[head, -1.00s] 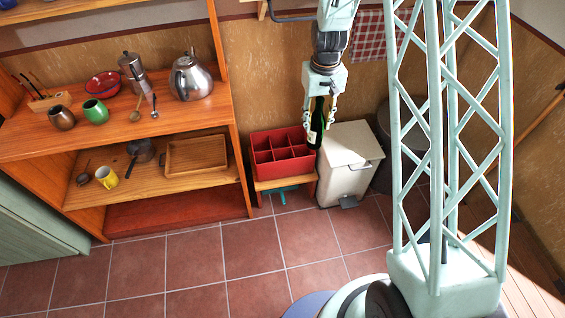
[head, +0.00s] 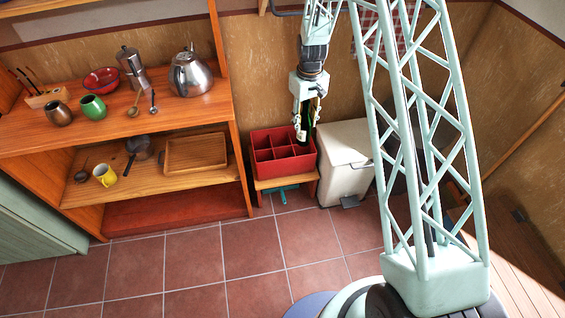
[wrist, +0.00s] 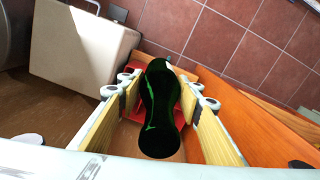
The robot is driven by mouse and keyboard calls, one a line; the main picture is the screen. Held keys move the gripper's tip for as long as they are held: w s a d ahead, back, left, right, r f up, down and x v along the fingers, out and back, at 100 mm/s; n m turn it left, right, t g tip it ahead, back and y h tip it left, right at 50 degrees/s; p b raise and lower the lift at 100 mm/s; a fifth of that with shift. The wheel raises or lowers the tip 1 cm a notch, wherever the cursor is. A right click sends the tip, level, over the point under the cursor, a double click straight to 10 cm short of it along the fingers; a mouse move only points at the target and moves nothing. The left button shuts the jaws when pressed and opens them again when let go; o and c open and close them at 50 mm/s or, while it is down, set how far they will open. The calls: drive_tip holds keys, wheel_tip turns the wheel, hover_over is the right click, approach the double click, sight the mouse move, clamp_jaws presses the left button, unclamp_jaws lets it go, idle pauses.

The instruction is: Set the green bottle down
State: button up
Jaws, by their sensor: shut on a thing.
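My gripper (head: 307,118) is shut on the green bottle (head: 304,133). In the head view the bottle hangs upright below my gripper, over the right part of the red divided crate (head: 259,164). I cannot tell whether its lower end is inside a compartment. In the wrist view the bottle (wrist: 160,105) lies between the two yellow finger pads, with red parts of the crate (wrist: 188,101) partly hidden behind it.
The crate stands on a small wooden stand (head: 268,186). A white pedal bin (head: 343,160) stands close on its right. The wooden shelf (head: 190,122) with a kettle (head: 189,75) and cups is on the left. The tiled floor in front is clear.

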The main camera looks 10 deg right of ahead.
drive_tip(key=w+a+f+n+b, duration=0.25)
drive_tip(key=w+f, duration=0.55)
drive_tip(key=f, duration=0.4)
drive_tip(key=n+b, duration=0.2)
drive_tip(key=n, duration=0.2)
hover_over(283, 152)
drive_tip(key=s, duration=0.5)
wheel_tip(283, 152, down, 13)
drive_tip(key=shift+f, duration=0.2)
drive_tip(key=shift+m, duration=0.25)
wheel_tip(283, 152, down, 6)
drive_tip(key=b, duration=0.1)
drive_tip(key=shift+f, duration=0.2)
drive_tip(key=shift+f+b, duration=0.7)
drive_tip(key=shift+f, duration=1.2)
